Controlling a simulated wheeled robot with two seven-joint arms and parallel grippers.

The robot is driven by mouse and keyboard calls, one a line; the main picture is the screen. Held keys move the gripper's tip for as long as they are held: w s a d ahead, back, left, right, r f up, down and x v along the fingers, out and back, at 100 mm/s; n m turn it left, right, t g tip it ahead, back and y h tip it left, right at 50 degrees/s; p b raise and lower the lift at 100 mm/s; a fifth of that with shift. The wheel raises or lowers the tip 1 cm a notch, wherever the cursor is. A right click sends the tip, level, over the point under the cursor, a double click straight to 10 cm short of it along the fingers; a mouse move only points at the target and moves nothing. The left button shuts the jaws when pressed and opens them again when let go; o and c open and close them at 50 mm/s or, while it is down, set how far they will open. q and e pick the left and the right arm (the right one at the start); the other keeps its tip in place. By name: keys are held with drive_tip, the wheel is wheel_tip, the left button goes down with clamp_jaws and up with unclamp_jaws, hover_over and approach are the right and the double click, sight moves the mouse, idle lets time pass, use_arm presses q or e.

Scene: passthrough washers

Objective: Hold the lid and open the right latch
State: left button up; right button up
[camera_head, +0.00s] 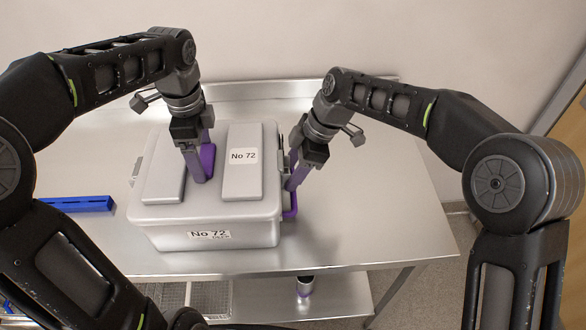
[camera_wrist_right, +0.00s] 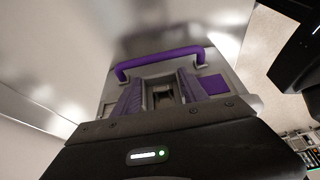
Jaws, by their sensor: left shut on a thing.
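The grey box, labelled No 72 (camera_head: 255,233), stands closed on the metal table. Its lid (camera_head: 238,185) has two raised panels. My left gripper (camera_head: 199,178) points down between the panels, shut on the purple lid handle (camera_head: 208,158). My right gripper (camera_head: 291,186) is at the box's right side, pointing down. In the right wrist view, its purple fingers stand apart on either side of the right latch (camera_wrist_right: 163,96); whether they touch it I cannot tell. A purple side handle (camera_wrist_right: 165,57) lies beyond them; it also shows in the head view (camera_head: 292,208).
A blue bar-shaped object (camera_head: 75,204) lies on the table left of the box. The table (camera_head: 390,220) is clear to the right. A lower shelf (camera_head: 335,298) holds a small dark cylinder (camera_head: 305,286) and a wire basket (camera_head: 205,297). A wall stands behind.

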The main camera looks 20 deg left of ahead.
clamp_jaws()
idle(0.8)
drive_tip(key=h, duration=0.1)
drive_tip(key=r+t+h, duration=0.1)
drive_tip(key=h, duration=0.1)
drive_tip(key=shift+w+d, duration=0.1)
drive_tip(key=shift+d, duration=0.25)
drive_tip(key=shift+w+d+r+t+h, duration=0.15)
drive_tip(key=shift+r+t+h, duration=0.1)
drive_tip(key=shift+h, duration=0.4)
drive_tip(key=shift+s+d+r+t+h, duration=0.1)
drive_tip(key=shift+t+h, duration=0.1)
drive_tip(key=shift+h, duration=0.5)
drive_tip(key=shift+w+d+r+t+h, duration=0.15)
drive_tip(key=shift+r+t+h, duration=0.1)
drive_tip(key=shift+h, duration=0.4)
drive_tip(key=shift+o, duration=2)
unclamp_jaws()
